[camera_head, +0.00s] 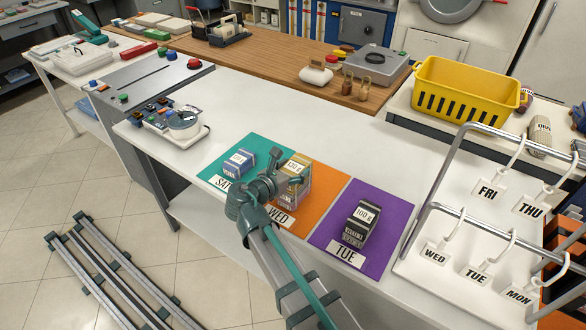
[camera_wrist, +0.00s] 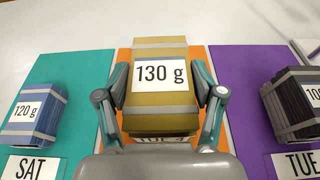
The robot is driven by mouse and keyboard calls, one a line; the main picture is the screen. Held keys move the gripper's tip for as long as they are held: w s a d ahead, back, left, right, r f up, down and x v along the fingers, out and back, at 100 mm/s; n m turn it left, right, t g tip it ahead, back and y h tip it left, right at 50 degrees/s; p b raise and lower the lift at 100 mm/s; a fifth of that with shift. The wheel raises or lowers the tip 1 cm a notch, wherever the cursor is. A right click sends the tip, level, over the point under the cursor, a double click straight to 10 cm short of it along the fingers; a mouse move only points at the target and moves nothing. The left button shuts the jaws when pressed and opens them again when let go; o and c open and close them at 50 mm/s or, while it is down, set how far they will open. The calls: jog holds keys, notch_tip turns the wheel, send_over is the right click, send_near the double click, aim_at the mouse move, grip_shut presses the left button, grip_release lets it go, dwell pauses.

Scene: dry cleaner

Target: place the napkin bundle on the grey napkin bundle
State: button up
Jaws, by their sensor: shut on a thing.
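The mustard-yellow napkin bundle (camera_wrist: 160,112), labelled 130 g, is between the two fingers of my gripper (camera_wrist: 165,92) in the wrist view. In the head view the yellow bundle (camera_head: 300,172) is over the orange WED mat (camera_head: 329,190), with my gripper (camera_head: 287,172) shut on it from the near left. Whether its underside touches the mat is hard to tell. The dark grey napkin bundle (camera_head: 360,226), labelled 100 g, sits on the purple TUE mat (camera_head: 394,215), right of my gripper. Its edge shows at the right in the wrist view (camera_wrist: 292,108).
A blue bundle (camera_head: 238,164), labelled 120 g, sits on the teal SAT mat (camera_head: 262,146). A white rack (camera_head: 440,235) with hanging day tags stands right of the purple mat. A scale (camera_head: 172,128) is at the left. The white counter behind the mats is clear.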

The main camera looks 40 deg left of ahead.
jog(key=o, duration=1.8)
jog(key=shift+s+r, duration=0.15)
jog(key=b+v, duration=0.1)
jog(key=v, duration=1)
jog(key=shift+s+b, duration=0.3)
jog(key=shift+s, duration=0.05)
jog(key=shift+r, duration=0.1)
